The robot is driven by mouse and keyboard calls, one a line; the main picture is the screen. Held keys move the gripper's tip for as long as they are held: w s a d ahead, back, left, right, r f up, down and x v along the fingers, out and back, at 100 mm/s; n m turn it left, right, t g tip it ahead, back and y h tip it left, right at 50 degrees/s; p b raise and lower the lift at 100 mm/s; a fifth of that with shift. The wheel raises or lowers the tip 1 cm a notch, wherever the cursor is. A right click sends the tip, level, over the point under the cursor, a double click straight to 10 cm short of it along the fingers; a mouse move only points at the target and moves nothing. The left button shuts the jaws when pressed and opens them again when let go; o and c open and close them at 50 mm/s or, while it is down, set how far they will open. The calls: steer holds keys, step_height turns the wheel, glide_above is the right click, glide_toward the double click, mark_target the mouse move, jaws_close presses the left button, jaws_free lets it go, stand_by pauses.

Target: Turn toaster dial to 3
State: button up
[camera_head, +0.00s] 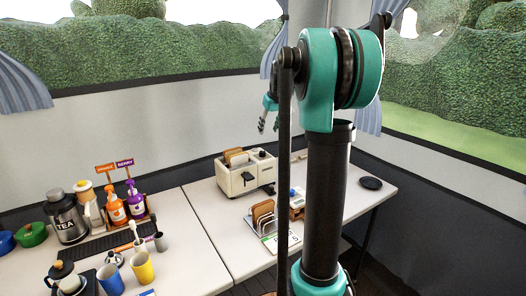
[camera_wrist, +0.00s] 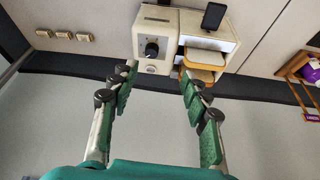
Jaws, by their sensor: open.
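The cream toaster (camera_head: 235,183) stands on the white table in the head view, with bread slices in its top. It also shows at the top of the wrist view (camera_wrist: 143,72). Its black round dial (camera_wrist: 152,49) is on the cream panel, left of the bread slots; the number it points to is too small to read. My gripper (camera_wrist: 158,84) is open and empty. Its two fingers reach toward the toaster, with the dial beyond and between the tips, apart from them. In the head view my gripper (camera_head: 268,112) hangs above the toaster.
A rack with bread slices (camera_head: 263,215) stands in front of the toaster. A dark round plate (camera_head: 370,183) lies at the table's right. Orange and purple bottles (camera_head: 115,204), a tea canister (camera_head: 66,215) and blue and yellow mugs (camera_head: 142,267) crowd the left table. My arm hides part of the right side.

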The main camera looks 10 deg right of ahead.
steer(key=w+d+r, duration=0.1)
steer(key=w+r, duration=0.1)
glide_toward(262, 152)
steer(key=x, duration=0.8)
steer(key=shift+w+d+f, duration=0.1)
steer(key=shift+w+f, duration=0.15)
steer(key=shift+c, duration=0.4)
jaws_close()
